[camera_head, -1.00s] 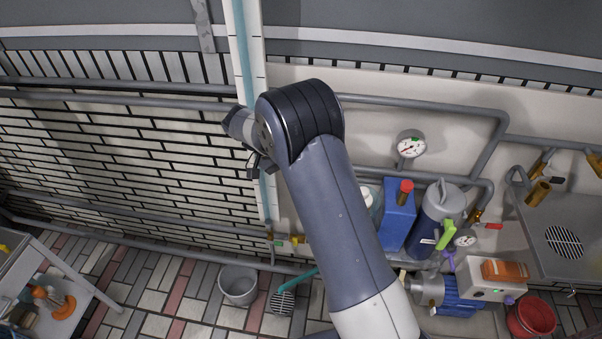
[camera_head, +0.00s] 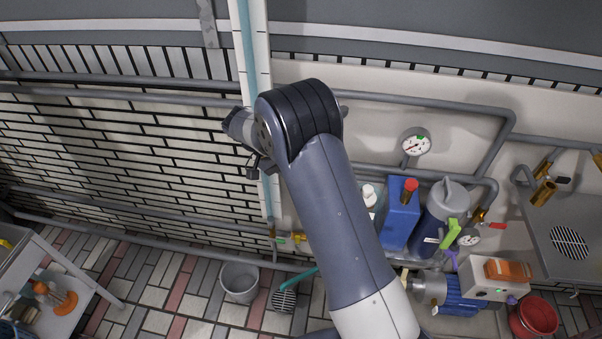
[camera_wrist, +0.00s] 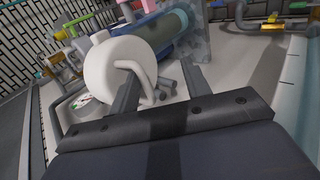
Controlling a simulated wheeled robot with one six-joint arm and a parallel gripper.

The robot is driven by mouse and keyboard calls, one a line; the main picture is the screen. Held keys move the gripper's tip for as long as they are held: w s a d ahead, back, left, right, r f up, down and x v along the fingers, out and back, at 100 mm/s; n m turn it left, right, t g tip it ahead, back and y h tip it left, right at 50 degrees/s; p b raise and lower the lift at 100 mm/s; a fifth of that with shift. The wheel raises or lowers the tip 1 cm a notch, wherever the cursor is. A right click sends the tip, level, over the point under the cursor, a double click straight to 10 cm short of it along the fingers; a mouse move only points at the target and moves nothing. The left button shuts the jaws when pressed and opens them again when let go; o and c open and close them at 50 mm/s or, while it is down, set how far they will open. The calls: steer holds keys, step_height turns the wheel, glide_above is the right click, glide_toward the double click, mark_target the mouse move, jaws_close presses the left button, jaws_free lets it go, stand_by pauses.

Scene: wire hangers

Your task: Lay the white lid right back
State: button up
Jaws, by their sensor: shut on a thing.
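The white lid (camera_wrist: 113,78) is a round disc with a bent handle, large in the left half of the wrist view and tilted on edge. My gripper (camera_wrist: 160,85) is shut on it; the fingers stand apart, and the exact contact at the handle is hard to see. In the head view my gripper (camera_head: 257,165) is small, left of my dark elbow and in front of the tiled wall. I cannot make out the lid there.
A grey bucket (camera_head: 239,283) stands on the floor by a drain grate (camera_head: 284,299). A red bucket (camera_head: 534,317) is at the lower right. Pipes run along the wall.

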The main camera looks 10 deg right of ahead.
steer(key=shift+s+a+f, duration=0.2)
steer(key=shift+a, duration=0.1)
steer(key=v, duration=1)
steer(key=shift+w+r, duration=0.25)
steer(key=shift+r, duration=0.2)
steer(key=x, duration=0.9)
steer(key=shift+s+f, duration=0.15)
